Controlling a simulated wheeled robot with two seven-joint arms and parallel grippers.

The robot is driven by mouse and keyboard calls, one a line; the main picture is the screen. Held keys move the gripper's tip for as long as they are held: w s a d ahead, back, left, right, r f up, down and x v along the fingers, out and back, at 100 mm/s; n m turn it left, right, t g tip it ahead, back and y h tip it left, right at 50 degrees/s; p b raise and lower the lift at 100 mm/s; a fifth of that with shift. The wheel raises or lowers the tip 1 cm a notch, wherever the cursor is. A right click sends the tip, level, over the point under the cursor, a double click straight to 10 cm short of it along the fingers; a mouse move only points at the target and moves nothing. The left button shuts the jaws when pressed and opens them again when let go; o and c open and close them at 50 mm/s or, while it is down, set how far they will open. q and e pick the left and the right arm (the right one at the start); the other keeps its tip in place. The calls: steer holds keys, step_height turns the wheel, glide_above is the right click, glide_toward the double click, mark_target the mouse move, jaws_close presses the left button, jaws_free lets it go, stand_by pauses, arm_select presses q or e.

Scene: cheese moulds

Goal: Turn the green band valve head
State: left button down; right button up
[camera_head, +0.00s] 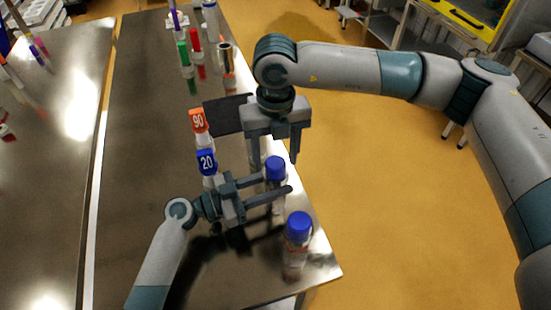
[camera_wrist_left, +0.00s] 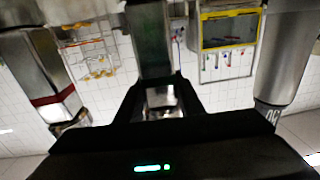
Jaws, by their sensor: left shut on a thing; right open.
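No green band valve head can be made out clearly. In the head view my left gripper (camera_head: 274,186) reaches right over the steel table, its fingers closed around a blue-capped bottle (camera_head: 276,166); the lower finger hides part of the bottle. In the left wrist view a dark greenish upright piece (camera_wrist_left: 150,42) stands in line with the fingers; I cannot tell what it is. My right gripper (camera_head: 275,155) points down just above the same bottle, open, with its fingers apart. A green-topped object (camera_head: 183,53) stands far up the table.
A second blue-capped bottle (camera_head: 298,228) stands near the table's front right corner. An orange "90" tag (camera_head: 198,121) and a blue "20" tag (camera_head: 207,162) are beside my left gripper. A red-topped object (camera_head: 195,41) stands further back. The left part of the table (camera_head: 130,150) is clear.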

steer(key=shift+f, duration=0.7)
steer(key=shift+c, duration=0.5)
steer(key=c, duration=0.9)
steer(key=shift+c, duration=0.2)
steer(key=shift+n, duration=0.4)
steer(key=n, duration=0.4)
steer(key=shift+r, duration=0.1)
steer(key=n, duration=0.5)
steer(key=shift+n, duration=0.3)
